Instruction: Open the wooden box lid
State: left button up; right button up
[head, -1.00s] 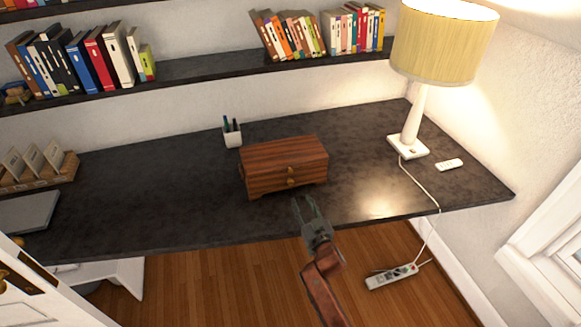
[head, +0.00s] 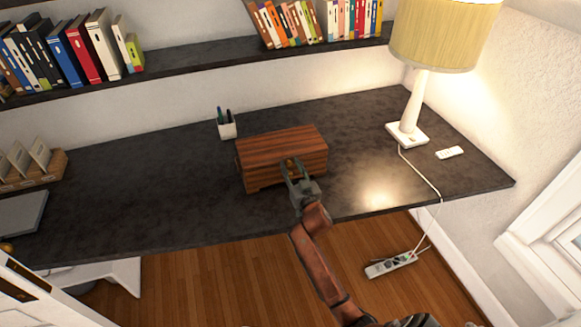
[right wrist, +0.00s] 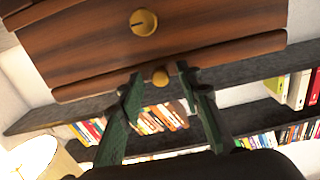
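The wooden box (head: 275,152), reddish-brown with dark grain, stands on the dark desk with its lid shut. Its front faces me. My right gripper (head: 292,167) is at the right half of the box front, covering part of it. My left gripper is out of view.
A white pen cup (head: 227,128) stands behind the box on the left. A lamp (head: 409,132) and a white remote (head: 450,152) are to the right. The dark desk (head: 150,185) is clear beside the box. A bookshelf (head: 190,72) runs above.

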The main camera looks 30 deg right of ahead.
jog(key=c, duration=0.7)
grip_shut()
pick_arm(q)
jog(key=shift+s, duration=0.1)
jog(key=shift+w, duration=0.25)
